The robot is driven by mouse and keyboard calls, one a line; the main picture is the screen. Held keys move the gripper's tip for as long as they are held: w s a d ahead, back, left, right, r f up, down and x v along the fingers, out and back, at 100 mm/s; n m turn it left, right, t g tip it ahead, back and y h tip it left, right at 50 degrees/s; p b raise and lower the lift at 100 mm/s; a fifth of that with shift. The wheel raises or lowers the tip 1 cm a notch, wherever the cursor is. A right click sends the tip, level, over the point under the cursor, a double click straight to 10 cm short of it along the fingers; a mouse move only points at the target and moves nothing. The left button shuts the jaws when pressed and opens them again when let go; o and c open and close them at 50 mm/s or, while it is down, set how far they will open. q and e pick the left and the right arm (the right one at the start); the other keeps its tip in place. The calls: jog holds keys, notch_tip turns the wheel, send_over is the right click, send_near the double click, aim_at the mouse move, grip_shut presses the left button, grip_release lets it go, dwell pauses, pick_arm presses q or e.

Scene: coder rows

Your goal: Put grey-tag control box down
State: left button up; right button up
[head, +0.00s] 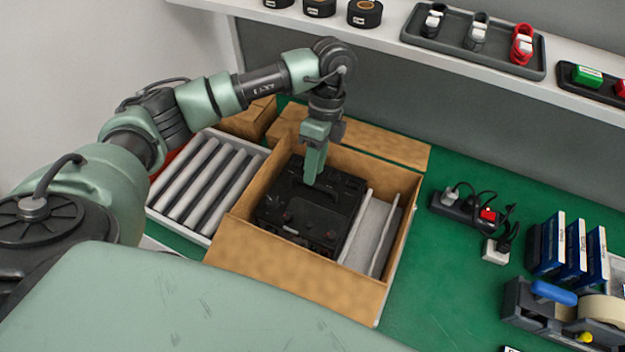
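A black control box (312,215) with a handle on top lies inside an open cardboard box (292,272). I cannot make out a grey tag on it. My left gripper (313,178) points down into the cardboard box, with its fingertips at the control box's handle. The fingers overlap from this side, so I cannot tell whether they are closed on the handle. My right gripper is not in view.
Pale upright inserts (372,232) fill the cardboard box's right side. A roller conveyor (200,182) stands to its left. A power strip with plugs (465,207), blue boxes (570,246) and a tape dispenser (535,307) lie right. Green mat (440,285) between is clear.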

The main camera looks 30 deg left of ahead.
pick_arm(q)
jog(key=b+v, duration=0.1)
jog(key=v, duration=0.7)
